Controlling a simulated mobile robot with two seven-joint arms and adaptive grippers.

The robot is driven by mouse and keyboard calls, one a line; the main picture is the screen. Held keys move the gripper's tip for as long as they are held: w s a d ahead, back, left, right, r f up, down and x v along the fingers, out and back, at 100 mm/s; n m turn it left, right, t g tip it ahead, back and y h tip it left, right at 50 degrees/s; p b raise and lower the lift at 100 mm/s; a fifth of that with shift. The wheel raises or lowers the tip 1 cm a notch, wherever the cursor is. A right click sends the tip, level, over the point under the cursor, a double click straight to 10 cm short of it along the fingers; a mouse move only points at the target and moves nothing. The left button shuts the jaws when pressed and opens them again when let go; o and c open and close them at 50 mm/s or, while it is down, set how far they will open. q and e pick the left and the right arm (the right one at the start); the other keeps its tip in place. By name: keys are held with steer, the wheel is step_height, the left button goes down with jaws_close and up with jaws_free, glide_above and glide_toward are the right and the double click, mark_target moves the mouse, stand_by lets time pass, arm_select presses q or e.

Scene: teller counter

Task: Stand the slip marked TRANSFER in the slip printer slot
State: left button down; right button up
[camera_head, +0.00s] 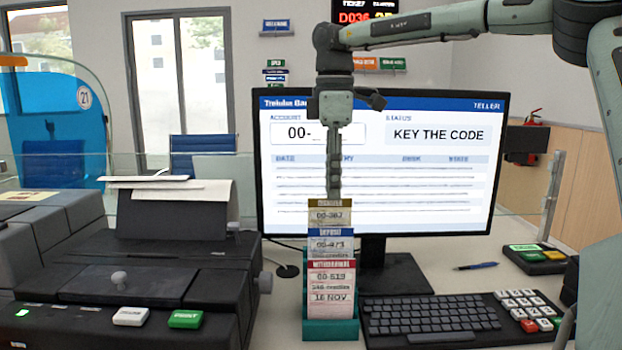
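The TRANSFER slip (330,216), with a brown-yellow header, stands upright at the back of a teal slip holder (331,330). The blue-headed DEPOSIT slip (331,243) and red-headed WITHDRAWAL slip (331,283) stand in front and hide its lower part. My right gripper (334,192) points straight down above the holder, its tips at the top edge of the TRANSFER slip. Its fingers show edge-on, so I cannot tell whether they are open or shut on the slip. The dark printer (130,285) is at the left; I cannot make out its slot clearly. My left gripper is not in view.
The monitor (440,190) stands behind the holder and reads "KEY THE CODE". A keyboard (430,316) and keypad (525,308) lie to the right, with a pen (477,266) behind. White paper (180,188) sticks up from the printer's back. A green PRINT key (185,319) is at its front.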

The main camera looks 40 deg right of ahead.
mark_target(330, 219)
steer(key=shift+w+a, duration=0.2)
steer(key=shift+a+f, duration=0.1)
steer(key=shift+f, duration=0.15)
step_height(330, 219, down, 6)
steer(key=shift+r, duration=0.1)
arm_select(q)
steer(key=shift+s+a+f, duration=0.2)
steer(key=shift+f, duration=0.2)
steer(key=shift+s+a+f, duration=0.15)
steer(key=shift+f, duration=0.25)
arm_select(e)
steer(key=shift+f, duration=0.7)
steer(key=shift+c, duration=0.5)
steer(key=c, duration=0.5)
jaws_close()
steer(key=shift+r, duration=0.1)
